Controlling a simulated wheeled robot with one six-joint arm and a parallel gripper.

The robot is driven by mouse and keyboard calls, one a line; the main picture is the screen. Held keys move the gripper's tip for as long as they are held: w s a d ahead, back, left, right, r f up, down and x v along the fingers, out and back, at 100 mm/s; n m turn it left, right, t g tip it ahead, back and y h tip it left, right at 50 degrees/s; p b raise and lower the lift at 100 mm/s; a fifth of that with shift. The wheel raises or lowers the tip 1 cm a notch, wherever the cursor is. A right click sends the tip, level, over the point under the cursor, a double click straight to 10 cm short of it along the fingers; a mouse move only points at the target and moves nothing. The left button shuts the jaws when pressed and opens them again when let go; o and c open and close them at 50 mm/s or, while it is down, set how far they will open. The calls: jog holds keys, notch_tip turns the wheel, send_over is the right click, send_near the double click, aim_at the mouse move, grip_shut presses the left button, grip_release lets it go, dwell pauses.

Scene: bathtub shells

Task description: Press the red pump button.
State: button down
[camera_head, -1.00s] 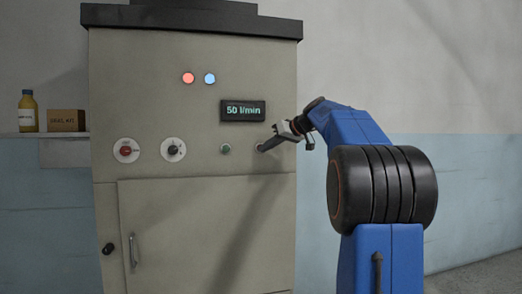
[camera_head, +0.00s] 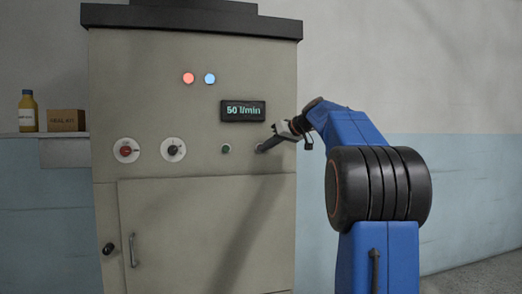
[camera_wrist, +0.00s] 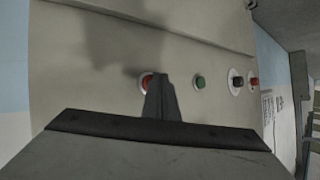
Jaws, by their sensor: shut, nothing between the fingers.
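The red pump button (camera_wrist: 147,83) shows in the wrist view as a red disc on a pale plate on the cabinet front, partly hidden behind my fingers. My gripper's fingers (camera_wrist: 160,78) are shut and empty. Their tips are at the right edge of the red button in the wrist view. I cannot tell whether they touch it. The green button (camera_wrist: 199,82) is just right of my fingers there.
The grey cabinet (camera_head: 190,110) carries a black dial (camera_head: 174,149), a red-centred dial (camera_head: 126,150), red and blue lamps (camera_head: 198,78) and a display (camera_head: 243,111) reading 50 l/min. A shelf at left holds a bottle (camera_head: 28,112) and a box (camera_head: 66,120).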

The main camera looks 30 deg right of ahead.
jog(key=shift+w+d, duration=0.1)
jog(key=shift+w, duration=0.15)
jog(key=shift+s, duration=0.2)
dwell(0.5)
jog(key=shift+s+a, duration=0.25)
jog(key=shift+s, duration=0.35)
jog(key=shift+s+a, duration=0.25)
jog(key=shift+s, duration=0.55)
jog(key=shift+s+a, duration=0.3)
jog(key=shift+s, duration=0.5)
jog(key=shift+s+a, duration=0.25)
jog(key=shift+s, duration=0.55)
